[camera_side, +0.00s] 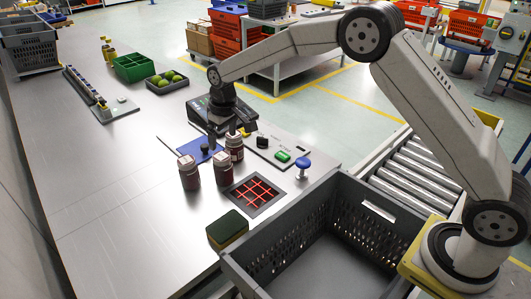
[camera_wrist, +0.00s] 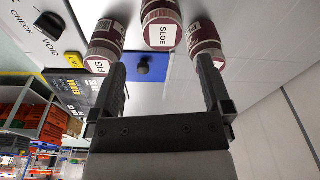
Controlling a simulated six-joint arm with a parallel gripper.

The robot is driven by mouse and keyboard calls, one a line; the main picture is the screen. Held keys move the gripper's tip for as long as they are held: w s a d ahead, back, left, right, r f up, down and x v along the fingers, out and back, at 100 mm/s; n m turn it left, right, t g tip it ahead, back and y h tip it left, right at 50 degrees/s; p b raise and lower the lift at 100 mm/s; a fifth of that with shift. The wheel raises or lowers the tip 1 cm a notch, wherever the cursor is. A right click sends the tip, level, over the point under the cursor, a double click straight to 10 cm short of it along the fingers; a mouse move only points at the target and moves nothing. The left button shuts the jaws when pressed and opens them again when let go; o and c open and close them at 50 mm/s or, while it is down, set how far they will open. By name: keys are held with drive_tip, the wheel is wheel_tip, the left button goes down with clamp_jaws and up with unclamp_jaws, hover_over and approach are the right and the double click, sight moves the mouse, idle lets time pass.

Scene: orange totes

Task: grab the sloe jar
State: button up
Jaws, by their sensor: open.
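Three dark red jars with pale lids stand in a group. In the wrist view the sloe jar (camera_wrist: 161,28) is the middle one, its label reading SLOE. In the side view the sloe jar (camera_side: 223,170) appears to be the one between the other jars (camera_side: 189,174) and (camera_side: 234,147). My gripper (camera_wrist: 161,80) is open and empty, with the sloe jar beyond the gap between its fingers. In the side view my gripper (camera_side: 225,128) is above and behind the jars.
A blue mat with a dark knob (camera_side: 206,149) lies behind the jars. A red-grid tray (camera_side: 255,192), a button panel (camera_side: 275,152), a sponge-like block (camera_side: 228,229) and a grey crate (camera_side: 262,250) are nearby.

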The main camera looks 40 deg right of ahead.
sight(221, 156)
drive_tip(key=shift+w+a, duration=0.1)
drive_tip(key=shift+w, duration=0.05)
drive_tip(key=shift+w+a+f, duration=0.1)
drive_tip(key=shift+w+f, duration=0.05)
drive_tip(key=shift+f, duration=1.15)
drive_tip(key=shift+w+a+f, duration=0.1)
drive_tip(key=shift+w+f, duration=0.05)
drive_tip(key=shift+f, duration=1.15)
drive_tip(key=shift+w+f, duration=0.15)
drive_tip(key=shift+f, duration=1.15)
clamp_jaws()
